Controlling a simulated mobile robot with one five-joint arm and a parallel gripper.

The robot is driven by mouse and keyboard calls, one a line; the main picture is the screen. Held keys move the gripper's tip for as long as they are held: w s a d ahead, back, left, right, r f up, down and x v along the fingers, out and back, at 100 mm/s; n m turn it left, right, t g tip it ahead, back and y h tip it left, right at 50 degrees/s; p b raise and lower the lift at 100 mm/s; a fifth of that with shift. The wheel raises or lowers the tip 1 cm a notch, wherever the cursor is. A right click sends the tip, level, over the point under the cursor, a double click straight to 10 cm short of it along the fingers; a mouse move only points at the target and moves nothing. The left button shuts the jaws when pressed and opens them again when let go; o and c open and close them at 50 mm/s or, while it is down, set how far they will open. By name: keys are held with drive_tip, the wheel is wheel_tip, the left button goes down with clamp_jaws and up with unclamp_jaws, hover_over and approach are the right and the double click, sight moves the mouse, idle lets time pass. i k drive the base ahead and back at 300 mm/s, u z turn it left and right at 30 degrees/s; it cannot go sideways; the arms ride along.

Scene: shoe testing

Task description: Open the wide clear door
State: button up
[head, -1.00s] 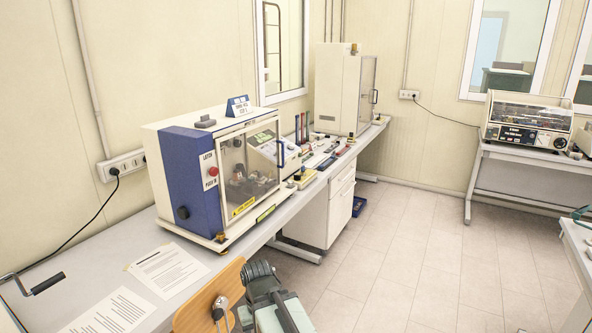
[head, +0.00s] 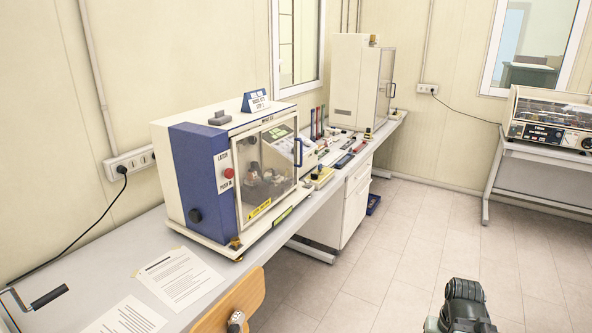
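The wide clear door (head: 268,172) is on the front of a white and blue bench machine (head: 192,178). It is a framed transparent panel with a blue vertical handle (head: 298,152) at its right edge and a yellow label along the bottom. The door looks shut. Dim shapes show behind it. A red button (head: 228,173) is on the blue panel to its left. A dark grey part of my arm shows at the bottom right, well apart from the door. The fingers of my gripper do not show.
The machine stands on a long grey bench (head: 85,262) with papers at the near left. A wooden chair back (head: 240,300) rises before the bench. A white cabinet (head: 350,85) stands farther along. The tiled floor (head: 400,235) is open at right.

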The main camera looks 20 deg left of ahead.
sight(254, 215)
drive_tip(key=z, duration=0.35)
drive_tip(key=k, duration=1.15)
drive_tip(key=u, duration=1.15)
drive_tip(key=i, duration=1.65)
drive_tip(key=k, duration=1.25)
drive_tip(key=z, duration=0.55)
drive_tip(key=i, duration=1.75)
drive_tip(key=u, duration=0.1)
